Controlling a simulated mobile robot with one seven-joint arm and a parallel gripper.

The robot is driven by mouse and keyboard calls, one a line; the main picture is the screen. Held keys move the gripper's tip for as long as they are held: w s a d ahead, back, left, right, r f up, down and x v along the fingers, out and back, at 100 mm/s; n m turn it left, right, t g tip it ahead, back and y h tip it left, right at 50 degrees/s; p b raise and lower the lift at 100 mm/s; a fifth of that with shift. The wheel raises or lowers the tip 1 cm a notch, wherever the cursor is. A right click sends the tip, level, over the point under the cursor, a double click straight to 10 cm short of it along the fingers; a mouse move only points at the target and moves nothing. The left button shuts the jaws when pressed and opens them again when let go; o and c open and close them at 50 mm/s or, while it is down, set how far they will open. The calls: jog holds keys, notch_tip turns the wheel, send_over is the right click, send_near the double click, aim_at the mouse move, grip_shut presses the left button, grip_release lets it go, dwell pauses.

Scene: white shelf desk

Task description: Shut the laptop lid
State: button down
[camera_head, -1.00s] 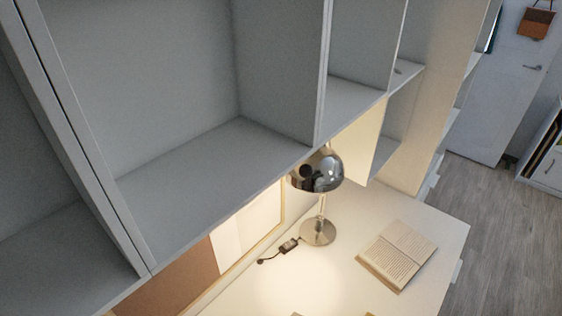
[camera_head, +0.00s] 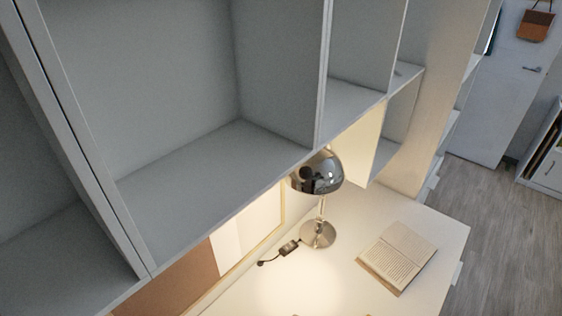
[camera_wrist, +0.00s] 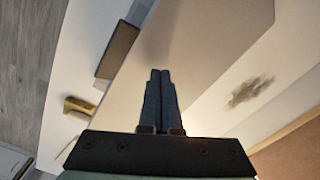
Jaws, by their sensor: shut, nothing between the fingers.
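My gripper (camera_wrist: 160,75) is in the middle of the wrist view, its two dark fingers together with nothing between them. A large, smooth grey-beige panel (camera_wrist: 215,35) lies behind and beyond the fingertips. It may be the laptop lid, but no keyboard, screen or hinge shows clearly, so I cannot tell its angle. I cannot tell whether the fingers touch it. In the head view neither the laptop nor my gripper shows.
The white desk (camera_head: 335,285) holds a chrome lamp (camera_head: 318,180), an open book (camera_head: 397,258) and a small black device (camera_head: 289,247) with a cord. Shelves overhang it. The wrist view shows a dark brown block (camera_wrist: 118,50) and a blurred dark patch (camera_wrist: 250,90).

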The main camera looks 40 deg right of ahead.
jog(key=shift+f, duration=0.1)
jog(key=shift+f+b, duration=4.1)
jog(key=shift+f, duration=1.45)
notch_tip(320, 180, up, 7)
jog(key=p, duration=0.7)
jog(key=shift+r+p, duration=0.2)
jog(key=shift+p, duration=0.15)
notch_tip(320, 180, up, 8)
jog(key=p, duration=0.7)
